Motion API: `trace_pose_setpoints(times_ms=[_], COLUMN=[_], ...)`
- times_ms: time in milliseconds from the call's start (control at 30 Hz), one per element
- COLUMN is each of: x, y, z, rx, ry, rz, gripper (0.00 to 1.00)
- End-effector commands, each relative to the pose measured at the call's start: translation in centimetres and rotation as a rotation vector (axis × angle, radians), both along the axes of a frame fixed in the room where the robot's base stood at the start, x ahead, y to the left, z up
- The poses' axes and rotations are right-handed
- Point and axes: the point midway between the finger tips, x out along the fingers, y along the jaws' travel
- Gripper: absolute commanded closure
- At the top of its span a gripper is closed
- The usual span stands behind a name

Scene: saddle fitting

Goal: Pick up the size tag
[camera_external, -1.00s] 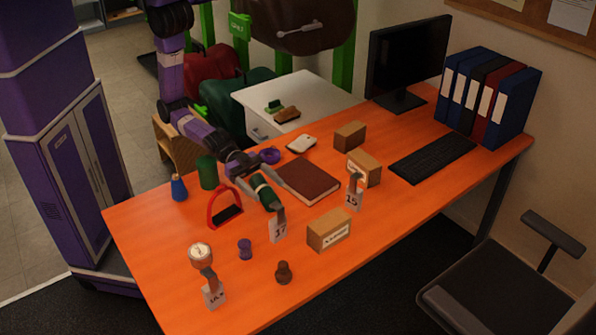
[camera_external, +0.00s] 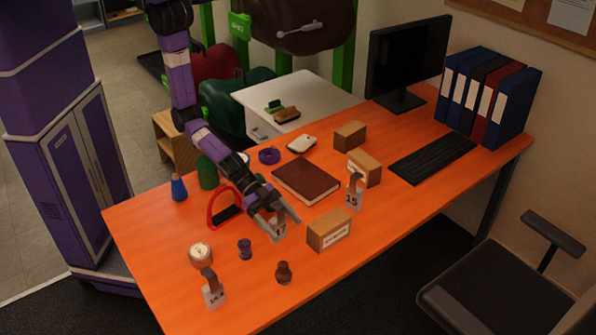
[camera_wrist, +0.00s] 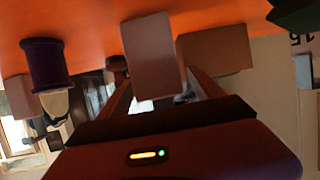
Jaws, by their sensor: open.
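Several pale numbered tags stand on the orange desk (camera_external: 160,260). The middle tag (camera_external: 278,231) is right at my gripper (camera_external: 287,217), which partly covers it in the external view. In the wrist view a pale blank-faced tag (camera_wrist: 152,55) stands between and beyond my open fingers (camera_wrist: 160,90). I cannot tell whether either finger touches it. Another tag marked 15 (camera_external: 353,199) stands to the right, and its number shows upside down in the wrist view (camera_wrist: 302,38). A third tag (camera_external: 214,294) stands at the front left.
A labelled brown box (camera_external: 328,231) stands just right of my gripper. A purple spool (camera_external: 244,249) and a dark brown piece (camera_external: 284,272) stand in front. A red-framed item (camera_external: 222,208) and a brown book (camera_external: 306,181) are close behind.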

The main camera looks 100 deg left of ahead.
Motion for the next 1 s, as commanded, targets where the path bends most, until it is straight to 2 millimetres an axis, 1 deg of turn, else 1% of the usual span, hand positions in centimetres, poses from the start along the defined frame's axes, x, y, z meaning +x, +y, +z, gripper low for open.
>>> trace_pose_setpoints(times_ms=[100,333,367,400,467,500,567,600,667,700,1000], x=[0.63,0.7,0.71,0.7,0.7,0.69,0.69,0.69,0.69,0.68,0.71], y=[-0.49,-0.53,-0.53,-0.53,-0.53,-0.52,-0.52,-0.52,-0.52,-0.51,-0.52], z=[-0.3,-0.41,-0.4,-0.4,-0.4,-0.39,-0.4,-0.4,-0.39,-0.4,-0.11], rx=[-0.001,-0.001,-0.001,-0.001,-0.001,-0.001,-0.001,-0.001,-0.001,-0.001,-0.002], ry=[0.001,0.001,0.001,0.001,0.001,0.001,0.001,0.001,0.001,0.001,-0.001], rz=[0.0,0.0,0.0,0.0,0.0,0.0,0.0,0.0,0.0,0.0,0.0], gripper=[0.25,0.25,0.27,0.34,0.46,0.54,0.66,0.74,0.85,0.93,0.93])
